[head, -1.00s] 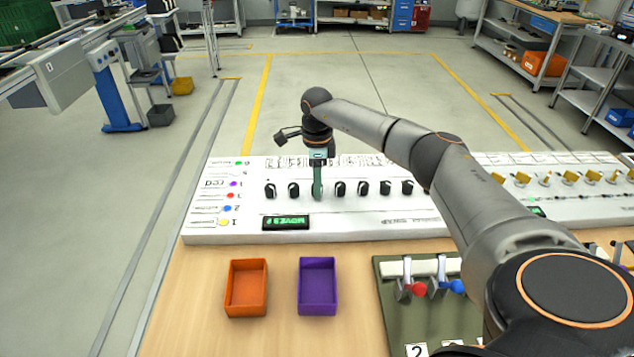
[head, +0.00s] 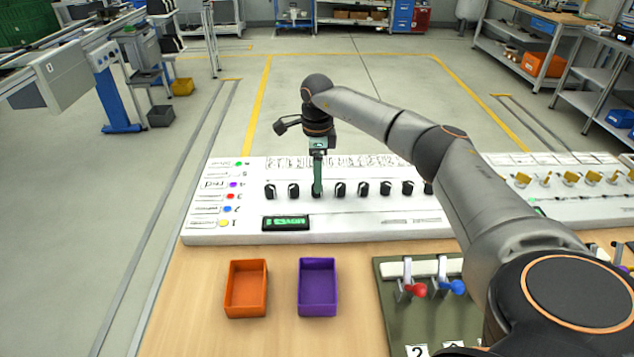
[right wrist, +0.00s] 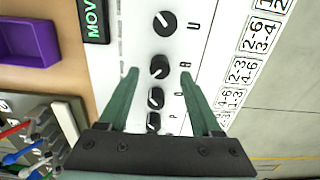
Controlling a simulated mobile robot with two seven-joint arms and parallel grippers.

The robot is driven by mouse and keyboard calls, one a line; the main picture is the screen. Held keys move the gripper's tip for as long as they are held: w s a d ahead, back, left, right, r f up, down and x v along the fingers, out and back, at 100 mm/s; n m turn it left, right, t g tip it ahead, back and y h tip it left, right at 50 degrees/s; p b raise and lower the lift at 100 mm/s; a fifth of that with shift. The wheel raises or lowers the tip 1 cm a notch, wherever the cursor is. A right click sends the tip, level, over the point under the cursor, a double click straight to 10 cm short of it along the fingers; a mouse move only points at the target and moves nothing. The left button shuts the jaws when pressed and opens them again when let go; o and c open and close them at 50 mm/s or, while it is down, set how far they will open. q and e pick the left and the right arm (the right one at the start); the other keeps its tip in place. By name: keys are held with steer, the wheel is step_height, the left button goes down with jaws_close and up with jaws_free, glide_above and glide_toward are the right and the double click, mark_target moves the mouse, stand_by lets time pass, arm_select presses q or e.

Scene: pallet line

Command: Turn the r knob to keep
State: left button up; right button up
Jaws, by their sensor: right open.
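A row of several black knobs with white marks runs along the white panel (head: 345,222); the knobs (head: 340,189) show in the head view. My right gripper (head: 317,190) points down over the row and hides the third knob from the left. In the right wrist view the open fingers of my right gripper (right wrist: 160,74) stand on either side of one black knob (right wrist: 159,67), apart from it. Letters sit beside the knobs, but which one is r I cannot tell for sure. My left gripper is not in view.
A green-lit display (head: 285,222) sits on the panel's front left. An orange bin (head: 246,288) and a purple bin (head: 318,287) stand on the wooden table before it. A switch board with red and blue levers (head: 415,300) is to the right. Neighbouring knobs are close to my fingers.

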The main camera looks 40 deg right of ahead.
step_height(320, 180, up, 10)
steer(key=shift+f, duration=0.15)
stand_by(0.7)
